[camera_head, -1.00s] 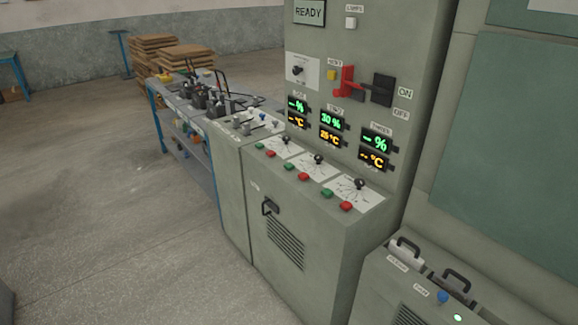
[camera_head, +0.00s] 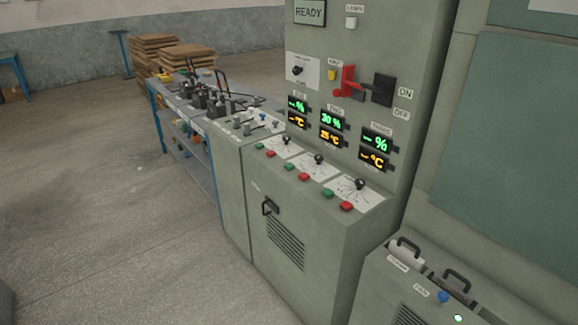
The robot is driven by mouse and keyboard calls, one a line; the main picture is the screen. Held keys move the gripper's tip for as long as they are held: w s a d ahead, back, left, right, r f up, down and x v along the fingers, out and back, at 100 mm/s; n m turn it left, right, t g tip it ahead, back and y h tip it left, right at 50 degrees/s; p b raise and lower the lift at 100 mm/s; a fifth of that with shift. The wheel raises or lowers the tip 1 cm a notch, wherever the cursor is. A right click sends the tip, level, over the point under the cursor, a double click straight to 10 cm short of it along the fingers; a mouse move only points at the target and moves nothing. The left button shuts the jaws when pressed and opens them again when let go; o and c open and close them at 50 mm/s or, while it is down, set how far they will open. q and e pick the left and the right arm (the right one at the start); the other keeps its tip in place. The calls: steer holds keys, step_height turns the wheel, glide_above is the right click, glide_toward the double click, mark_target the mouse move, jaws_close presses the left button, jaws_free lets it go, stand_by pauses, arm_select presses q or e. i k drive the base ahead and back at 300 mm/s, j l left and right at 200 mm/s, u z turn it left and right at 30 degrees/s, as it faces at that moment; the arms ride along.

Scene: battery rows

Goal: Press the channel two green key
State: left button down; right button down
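A grey control cabinet (camera_head: 312,240) with a sloped console stands in the middle of the view. Along the console's front edge are three pairs of keys, each a green one and a red one. The middle green key (camera_head: 288,166) sits beside the middle red key (camera_head: 303,176), below the middle white dial plate (camera_head: 315,167). The other green keys are the left one (camera_head: 258,145) and the right one (camera_head: 327,192). The middle display (camera_head: 331,121) reads 30 %, with 25 °C below it. Neither of my grippers is in view.
A red lever (camera_head: 347,80) stands on the upright panel beside ON and OFF labels. A workbench (camera_head: 185,138) with tools adjoins the cabinet on the left. A lower cabinet with black handles (camera_head: 455,279) stands at front right. The floor (camera_head: 110,240) at left is clear.

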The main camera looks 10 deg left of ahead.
mark_target(289, 166)
steer(key=i+j+z, duration=0.15)
steer(key=z, duration=0.55)
steer(key=i+j+z, duration=0.1)
steer(key=j, duration=0.2)
steer(key=i+j, duration=0.2)
steer(key=j, duration=0.15)
steer(key=i+j+z, duration=0.25)
steer(key=j, duration=0.4)
steer(key=i+j+z, duration=0.1)
steer(key=j, duration=0.25)
steer(key=i+j, duration=0.2)
steer(key=j, duration=0.15)
steer(key=z, duration=0.05)
